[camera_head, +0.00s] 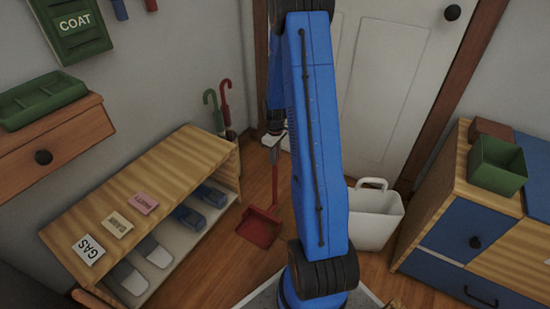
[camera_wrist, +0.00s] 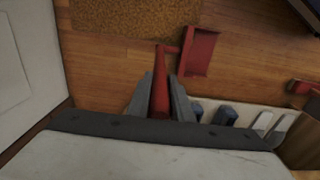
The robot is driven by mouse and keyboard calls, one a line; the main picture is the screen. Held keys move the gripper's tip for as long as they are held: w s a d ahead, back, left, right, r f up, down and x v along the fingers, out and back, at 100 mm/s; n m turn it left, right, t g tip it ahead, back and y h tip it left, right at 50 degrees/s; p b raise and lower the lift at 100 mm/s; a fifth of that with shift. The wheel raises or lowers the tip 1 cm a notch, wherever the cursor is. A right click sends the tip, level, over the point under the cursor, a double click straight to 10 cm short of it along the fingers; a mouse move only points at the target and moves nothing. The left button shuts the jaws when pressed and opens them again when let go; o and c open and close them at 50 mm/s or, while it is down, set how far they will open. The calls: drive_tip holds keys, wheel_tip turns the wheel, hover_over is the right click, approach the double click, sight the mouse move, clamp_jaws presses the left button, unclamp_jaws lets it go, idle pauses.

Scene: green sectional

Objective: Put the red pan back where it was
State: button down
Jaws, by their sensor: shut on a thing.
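The red pan (camera_head: 259,227) is a long-handled dustpan. In the head view its scoop is low over the wood floor, right of the shoe bench, with its handle roughly upright; I cannot tell whether it touches the floor. My gripper (camera_head: 274,141) is at the handle's upper end, partly hidden behind my blue arm. In the wrist view my gripper (camera_wrist: 160,88) is shut on the red handle, with a grey finger on each side. The pan's scoop (camera_wrist: 200,52) shows beyond the fingers, to the right of the handle.
A wooden shoe bench (camera_head: 120,190) with cards and shoes stands left. Green and red umbrellas (camera_head: 218,108) stand at its far end. A white bin (camera_head: 374,217) is right of my arm, near the door (camera_head: 385,80). A blue-fronted cabinet (camera_head: 470,225) stands right. Some floor is clear around the pan.

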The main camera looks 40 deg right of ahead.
drive_tip(key=shift+f, duration=0.15)
drive_tip(key=c, duration=1.6)
unclamp_jaws()
wheel_tip(320, 180, up, 12)
drive_tip(key=shift+r, duration=0.15)
drive_tip(key=s+a+r+m+t, duration=0.1)
drive_tip(key=s+a+r, duration=0.4)
drive_tip(key=a+r, duration=0.35)
drive_tip(key=s+a+r+m+t, duration=0.1)
drive_tip(key=s+a+r, duration=0.4)
drive_tip(key=a+r, duration=0.3)
drive_tip(key=s+a+r+t, duration=0.1)
drive_tip(key=s+a+r, duration=0.1)
drive_tip(key=s, duration=0.4)
drive_tip(key=s+a+r+m+t, duration=0.1)
drive_tip(key=s+a+r, duration=0.1)
drive_tip(key=s+a, duration=0.3)
drive_tip(key=s+a+r+m, duration=0.1)
drive_tip(key=s+a+r, duration=0.2)
drive_tip(key=s, duration=0.5)
drive_tip(key=shift+s+a+t, duration=0.2)
drive_tip(key=shift+t, duration=0.2)
